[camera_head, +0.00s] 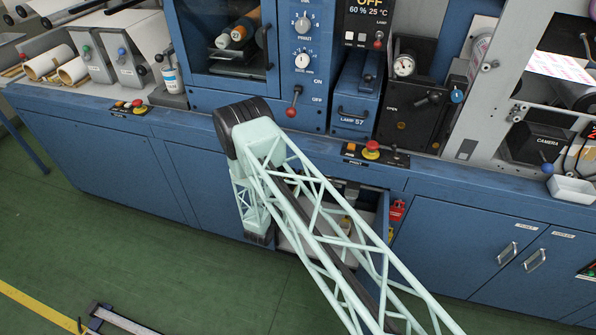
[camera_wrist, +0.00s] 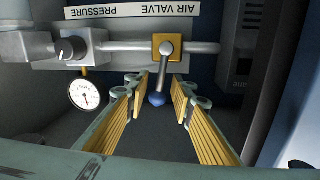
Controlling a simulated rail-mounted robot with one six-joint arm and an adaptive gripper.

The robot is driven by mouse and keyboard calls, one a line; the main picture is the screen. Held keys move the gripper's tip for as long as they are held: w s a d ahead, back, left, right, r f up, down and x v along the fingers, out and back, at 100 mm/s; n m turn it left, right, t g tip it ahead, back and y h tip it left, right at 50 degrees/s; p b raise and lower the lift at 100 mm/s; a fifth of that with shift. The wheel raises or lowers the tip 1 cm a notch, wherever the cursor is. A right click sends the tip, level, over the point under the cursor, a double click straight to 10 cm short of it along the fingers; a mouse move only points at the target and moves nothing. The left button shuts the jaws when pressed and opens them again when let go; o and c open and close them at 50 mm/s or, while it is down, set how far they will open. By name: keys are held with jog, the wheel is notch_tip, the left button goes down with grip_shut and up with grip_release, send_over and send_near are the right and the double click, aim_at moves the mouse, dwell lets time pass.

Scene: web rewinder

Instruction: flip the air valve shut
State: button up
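The air valve (camera_wrist: 157,42) shows in the wrist view as a yellow block on a horizontal grey pipe, beside an upside-down AIR VALVE label (camera_wrist: 178,9). Its grey lever ends in a blue ball knob (camera_wrist: 156,99) and points down in the picture, across the pipe's line. My gripper (camera_wrist: 160,88) is open. Its yellow-padded fingers stand on either side of the lever and knob, with gaps visible on both sides. In the head view my arm hides the valve, and I cannot make out my fingers there.
A grey regulator (camera_wrist: 68,48) and a round pressure gauge (camera_wrist: 85,95) sit left of the valve, close to the left finger. In the head view my arm reaches down before an open compartment (camera_head: 374,205) in the blue cabinet. A red stop button (camera_head: 371,147) is above it.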

jog(key=shift+s+f, duration=0.1)
jog(key=v, duration=1.2)
dwell(0.4)
jog(key=shift+d, duration=0.1)
